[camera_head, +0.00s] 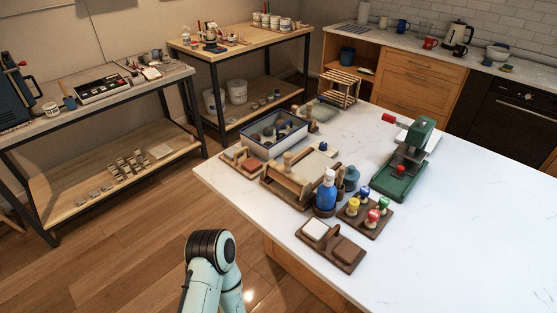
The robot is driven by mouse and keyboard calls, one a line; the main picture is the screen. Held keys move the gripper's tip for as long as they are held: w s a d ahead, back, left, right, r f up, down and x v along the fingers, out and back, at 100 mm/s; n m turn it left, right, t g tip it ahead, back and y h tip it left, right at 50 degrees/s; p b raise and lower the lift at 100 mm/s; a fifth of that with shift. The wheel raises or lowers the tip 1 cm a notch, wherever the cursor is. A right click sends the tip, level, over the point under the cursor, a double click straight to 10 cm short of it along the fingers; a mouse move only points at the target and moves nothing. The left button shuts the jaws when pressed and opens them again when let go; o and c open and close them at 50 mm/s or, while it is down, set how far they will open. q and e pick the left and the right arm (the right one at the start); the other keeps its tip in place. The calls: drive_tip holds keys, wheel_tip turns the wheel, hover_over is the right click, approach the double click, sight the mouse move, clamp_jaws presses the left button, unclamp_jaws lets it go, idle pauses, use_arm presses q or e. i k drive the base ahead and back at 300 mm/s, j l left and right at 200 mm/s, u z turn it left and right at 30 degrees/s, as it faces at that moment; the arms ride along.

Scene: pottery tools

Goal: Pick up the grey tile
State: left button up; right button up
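I cannot tell for certain which thing is the grey tile. A flat grey-green slab (325,112) lies near the far left edge of the white-topped table and may be it. One of my arms shows at the bottom, left of the table. Neither gripper is in view.
The white table (450,240) is clear at the right and front right. Benches stand behind.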

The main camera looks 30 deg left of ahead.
sight(229, 153)
drive_tip(key=k, duration=0.5)
drive_tip(key=k+z, duration=0.15)
drive_tip(key=z, duration=1)
drive_tip(key=j, duration=0.9)
drive_tip(key=k+j, duration=0.1)
drive_tip(key=j, duration=1.7)
drive_tip(key=k+j, duration=0.1)
drive_tip(key=j, duration=0.8)
drive_tip(key=j+z, duration=0.1)
drive_tip(key=j, duration=0.75)
drive_tip(key=k+j, duration=0.15)
drive_tip(key=j, duration=0.75)
